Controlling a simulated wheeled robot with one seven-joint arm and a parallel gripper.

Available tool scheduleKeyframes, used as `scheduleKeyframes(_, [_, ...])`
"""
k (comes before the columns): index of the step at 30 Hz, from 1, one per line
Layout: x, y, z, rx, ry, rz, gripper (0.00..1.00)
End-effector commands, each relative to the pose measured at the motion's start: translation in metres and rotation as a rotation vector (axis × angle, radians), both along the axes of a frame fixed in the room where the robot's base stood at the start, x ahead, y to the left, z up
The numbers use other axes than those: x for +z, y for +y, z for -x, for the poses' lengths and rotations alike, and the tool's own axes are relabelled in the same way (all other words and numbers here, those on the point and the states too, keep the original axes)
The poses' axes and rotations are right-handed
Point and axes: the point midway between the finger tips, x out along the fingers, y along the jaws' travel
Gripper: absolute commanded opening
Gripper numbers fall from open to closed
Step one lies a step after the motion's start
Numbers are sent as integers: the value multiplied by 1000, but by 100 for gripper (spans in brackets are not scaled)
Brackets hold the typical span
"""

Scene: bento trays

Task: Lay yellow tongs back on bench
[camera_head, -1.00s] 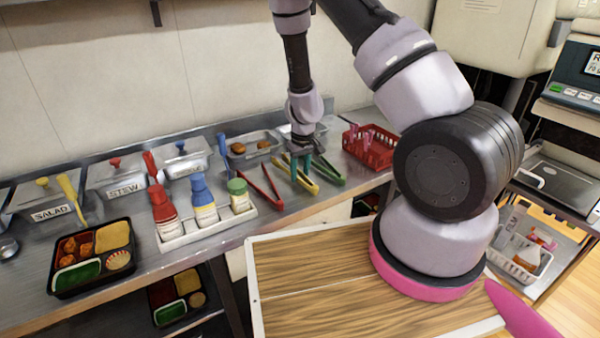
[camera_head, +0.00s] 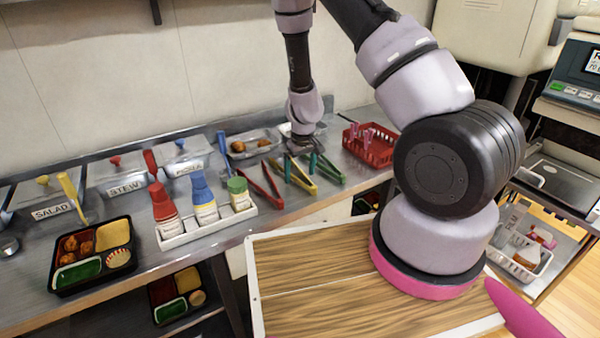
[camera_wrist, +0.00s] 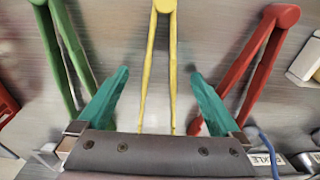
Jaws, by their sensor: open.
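The yellow tongs (camera_head: 302,176) lie on the steel bench (camera_head: 330,203) between the red tongs (camera_head: 268,185) and the green tongs (camera_head: 330,170). In the wrist view the yellow tongs (camera_wrist: 158,70) lie between the two teal fingers of my gripper (camera_wrist: 155,105), which are spread wide with a gap on each side. My gripper (camera_head: 300,165) is open and holds nothing. The red tongs (camera_wrist: 256,65) are on the right in the wrist view and the green tongs (camera_wrist: 68,60) on the left, each close to a fingertip. Whether the fingers touch them I cannot tell.
A red basket (camera_head: 378,155) stands to the right of the tongs. A white caddy (camera_head: 222,226) with three bottles stands to the left. A metal tray (camera_head: 254,141) with brown food is behind. A filled bento tray (camera_head: 60,285) sits at the bench's left.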

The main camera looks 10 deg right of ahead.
Motion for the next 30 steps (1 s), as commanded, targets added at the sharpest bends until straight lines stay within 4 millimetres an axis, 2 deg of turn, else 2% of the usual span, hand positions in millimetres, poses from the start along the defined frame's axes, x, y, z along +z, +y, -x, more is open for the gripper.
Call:
scheduleKeyframes(5, [5, 0, 0, 1, -1, 0, 100])
scheduleKeyframes(8, [18, 1, 0, 2, -4, -1, 100])
scheduleKeyframes(18, [84, -2, 7, 2, -3, -2, 100])
scheduleKeyframes(26, [112, -3, 10, -8, -4, -11, 100])
scheduleKeyframes(29, [134, 0, 10, -39, -16, -51, 100])
scheduleKeyframes(30, [147, 1, 11, -60, -24, -76, 100])
